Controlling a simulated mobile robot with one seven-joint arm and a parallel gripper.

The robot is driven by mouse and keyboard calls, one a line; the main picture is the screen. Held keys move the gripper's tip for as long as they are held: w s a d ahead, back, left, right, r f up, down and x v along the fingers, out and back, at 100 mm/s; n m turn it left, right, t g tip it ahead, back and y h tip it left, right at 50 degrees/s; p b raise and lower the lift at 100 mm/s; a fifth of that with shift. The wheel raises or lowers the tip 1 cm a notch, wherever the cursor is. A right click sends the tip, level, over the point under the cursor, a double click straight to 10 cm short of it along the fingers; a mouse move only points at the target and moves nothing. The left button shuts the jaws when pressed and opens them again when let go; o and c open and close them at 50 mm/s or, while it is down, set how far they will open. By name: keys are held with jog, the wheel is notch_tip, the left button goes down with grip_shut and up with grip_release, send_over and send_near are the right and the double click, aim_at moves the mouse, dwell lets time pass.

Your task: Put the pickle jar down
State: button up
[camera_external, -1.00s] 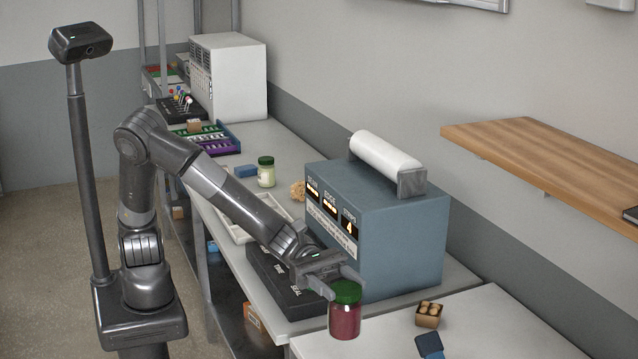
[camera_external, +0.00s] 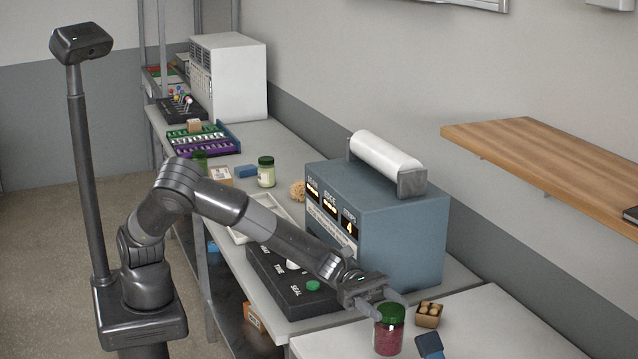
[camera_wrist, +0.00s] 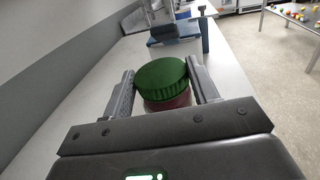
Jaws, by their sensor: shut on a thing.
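The jar with a green lid and dark red contents (camera_external: 389,336) is upright at the near right, over the white table (camera_external: 480,318). My gripper (camera_external: 392,304) is shut on it near the lid. In the wrist view the green lid (camera_wrist: 162,76) sits between the two fingers of my gripper (camera_wrist: 164,85), with the red body partly showing below. I cannot tell whether the jar's base touches the table.
A small box of round brown items (camera_external: 428,316) stands right beside the jar. A blue object (camera_external: 430,346) lies just in front of it. The big blue-grey machine (camera_external: 400,240) stands behind my gripper. The table's right part is clear.

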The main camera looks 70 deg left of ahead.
jog(key=shift+w+f, duration=0.1)
jog(key=shift+f, duration=1.85)
jog(key=shift+f, duration=0.15)
jog(key=o, duration=1.3)
jog(key=shift+a, duration=0.3)
jog(key=a, duration=0.3)
jog(key=s+a, duration=0.1)
jog(key=a, duration=0.3)
jog(key=s+a, duration=0.1)
jog(key=a, duration=0.3)
jog(key=shift+a, duration=0.15)
